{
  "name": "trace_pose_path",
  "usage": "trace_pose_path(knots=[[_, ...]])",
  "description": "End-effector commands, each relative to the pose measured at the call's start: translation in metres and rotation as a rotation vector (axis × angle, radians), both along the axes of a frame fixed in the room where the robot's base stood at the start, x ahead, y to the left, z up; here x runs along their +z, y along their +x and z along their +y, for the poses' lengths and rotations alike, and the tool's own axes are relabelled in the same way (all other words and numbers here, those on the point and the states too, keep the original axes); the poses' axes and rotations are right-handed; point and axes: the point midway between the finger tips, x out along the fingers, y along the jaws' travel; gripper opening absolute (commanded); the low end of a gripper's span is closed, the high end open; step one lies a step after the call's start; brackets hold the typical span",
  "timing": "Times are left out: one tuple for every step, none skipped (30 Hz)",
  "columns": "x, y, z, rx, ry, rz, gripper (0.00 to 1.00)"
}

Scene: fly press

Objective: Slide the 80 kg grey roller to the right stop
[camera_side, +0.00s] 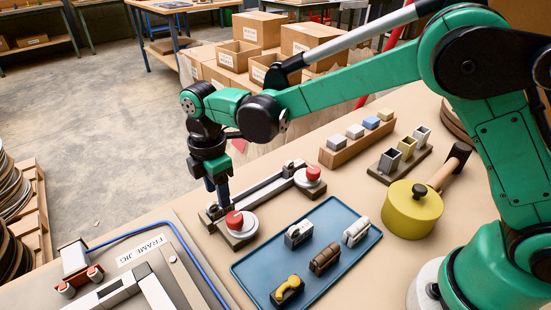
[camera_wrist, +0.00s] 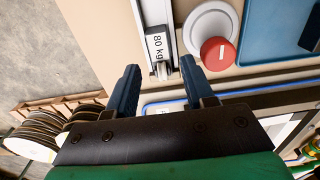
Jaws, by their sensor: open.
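The grey roller (camera_wrist: 158,50), labelled "80 kg", sits in the pale rail at its near end in the wrist view. In the side view the rail (camera_side: 268,188) runs from lower left to upper right, and my gripper hides the roller at its left end. My gripper (camera_side: 218,204) points down there, beside the left red knob. In the wrist view my gripper (camera_wrist: 159,66) has its two blue fingers apart, one on each side of the roller's lower end. I cannot tell whether they touch it. The rail's right end (camera_side: 297,166) lies beside another red knob.
The left red knob (camera_side: 234,219) stands on a white disc close to my gripper. The right red knob (camera_side: 313,173) is similar. A blue tray (camera_side: 262,268) with several parts lies in front of the rail. A frame jig (camera_side: 150,272) and blue hose (camera_side: 190,250) lie to the left.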

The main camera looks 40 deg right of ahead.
Motion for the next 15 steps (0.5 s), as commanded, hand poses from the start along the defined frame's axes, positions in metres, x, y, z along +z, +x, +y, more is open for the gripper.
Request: trace_pose_path(knots=[[0.004, 0.0, 0.0, 0.0, 0.0, 0.0, 0.47], [0.006, 0.0, 0.0, 0.0, 0.0, 0.0, 0.47], [0.01, 0.0, 0.0, 0.0, 0.0, 0.0, 0.47], [0.012, 0.0, 0.0, 0.0, 0.0, 0.0, 0.47], [0.014, 0.0, 0.0, 0.0, 0.0, 0.0, 0.47], [0.017, 0.0, 0.0, 0.0, 0.0, 0.0, 0.47], [0.02, 0.0, 0.0, 0.0, 0.0, 0.0, 0.47], [0.022, 0.0, 0.0, 0.0, 0.0, 0.0, 0.47], [0.025, 0.0, 0.0, 0.0, 0.0, 0.0, 0.47], [0.027, 0.0, 0.0, 0.0, 0.0, 0.0, 0.47], [0.029, 0.0, 0.0, 0.0, 0.0, 0.0, 0.47], [0.032, 0.0, 0.0, 0.0, 0.0, 0.0, 0.47], [0.033, 0.0, 0.0, 0.0, 0.0, 0.0, 0.47], [0.035, 0.0, 0.0, 0.0, 0.0, 0.0, 0.47], [0.036, 0.0, 0.0, 0.0, 0.0, 0.0, 0.47]])
